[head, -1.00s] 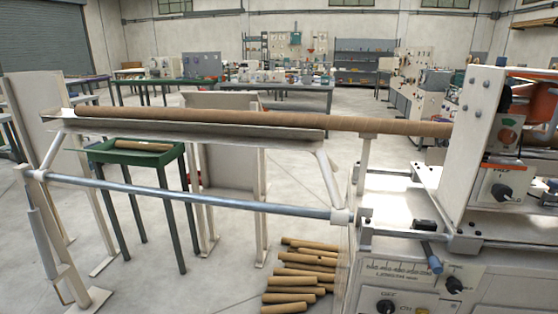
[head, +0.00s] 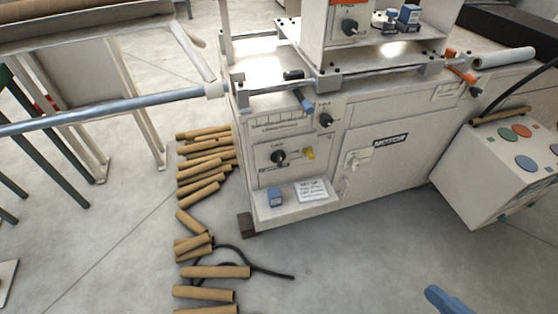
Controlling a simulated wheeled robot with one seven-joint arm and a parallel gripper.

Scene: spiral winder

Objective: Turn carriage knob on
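The winder's cream control cabinet (head: 390,150) stands in the middle of the head view. A black knob (head: 278,156) sits on its left front panel, beside a small yellow part (head: 309,153). A second black knob (head: 326,120) is higher and to the right, beside a blue-handled lever (head: 305,101). Another black knob (head: 349,27) is on the upper carriage plate, and one more (head: 474,91) is at the right end. The labels are too small to tell surely which knob is the carriage knob, and the knob settings are unclear. No gripper can be made out.
Cardboard tubes (head: 215,271) and a black cable (head: 262,268) lie on the floor left of the cabinet. A steel bar (head: 110,109) runs out left. A button console (head: 500,165) stands right. A blue rounded piece (head: 445,300) shows low right.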

